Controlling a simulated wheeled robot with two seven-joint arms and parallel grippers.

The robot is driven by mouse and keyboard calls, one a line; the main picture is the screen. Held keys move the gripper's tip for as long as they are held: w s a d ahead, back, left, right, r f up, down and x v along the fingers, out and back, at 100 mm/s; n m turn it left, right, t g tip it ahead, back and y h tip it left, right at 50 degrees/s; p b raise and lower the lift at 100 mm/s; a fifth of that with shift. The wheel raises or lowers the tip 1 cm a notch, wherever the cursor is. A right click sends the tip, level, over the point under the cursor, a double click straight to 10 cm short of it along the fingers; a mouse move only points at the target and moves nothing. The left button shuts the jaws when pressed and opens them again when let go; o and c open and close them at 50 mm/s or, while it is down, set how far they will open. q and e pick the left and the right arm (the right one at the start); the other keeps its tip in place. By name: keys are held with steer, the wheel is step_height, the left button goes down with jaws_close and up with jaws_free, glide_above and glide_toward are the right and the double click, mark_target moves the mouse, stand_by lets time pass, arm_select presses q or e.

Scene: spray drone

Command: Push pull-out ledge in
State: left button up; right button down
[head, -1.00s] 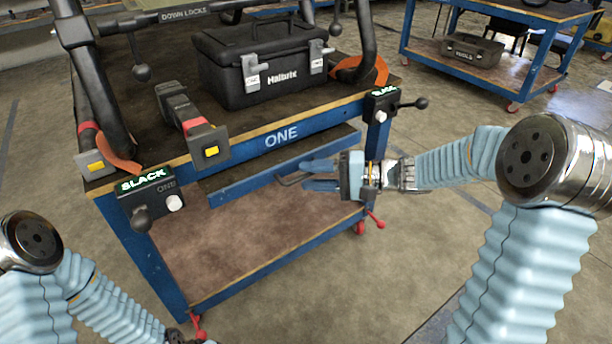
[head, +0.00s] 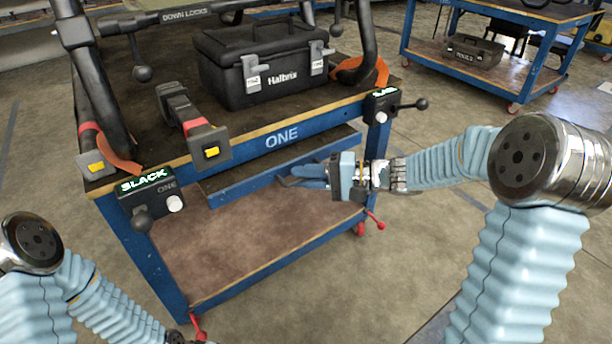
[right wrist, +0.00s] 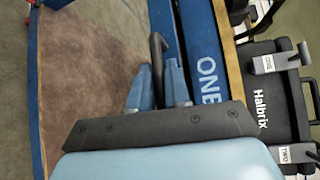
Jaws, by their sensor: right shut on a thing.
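The pull-out ledge (head: 236,187) is a blue-fronted shelf under the top of the blue cart marked ONE. Its front stands out a little from the cart's top edge. A dark bar handle (right wrist: 157,48) is on the ledge front. My right gripper (head: 300,177) reaches in from the right at the ledge. In the right wrist view its blue fingers (right wrist: 158,82) are shut on the handle, one on each side. The palm hides the handle's near end. In the head view, the left arm enters at the lower left, and its fingers are out of frame.
A black Halbrix toolbox (head: 265,72) stands on the cart top. Black SLACK boxes with knobbed levers sit at the cart's left (head: 152,192) and right (head: 381,104) corners. The lower shelf (head: 250,235) is bare. Another blue cart (head: 485,55) stands behind right.

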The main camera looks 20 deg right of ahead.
mark_target(300, 165)
steer(key=w, duration=0.2)
steer(key=w+a+b, duration=0.1)
steer(key=w, duration=0.1)
steer(key=shift+a+f, duration=0.1)
steer(key=shift+a, duration=0.1)
steer(key=shift+w, duration=0.15)
steer(key=c, duration=1.2)
jaws_free()
steer(key=shift+r, duration=0.2)
steer(key=v, duration=0.7)
steer(key=p+v, duration=0.1)
steer(key=v, duration=0.5)
steer(key=shift+d+f, duration=0.15)
steer(key=shift+d, duration=0.3)
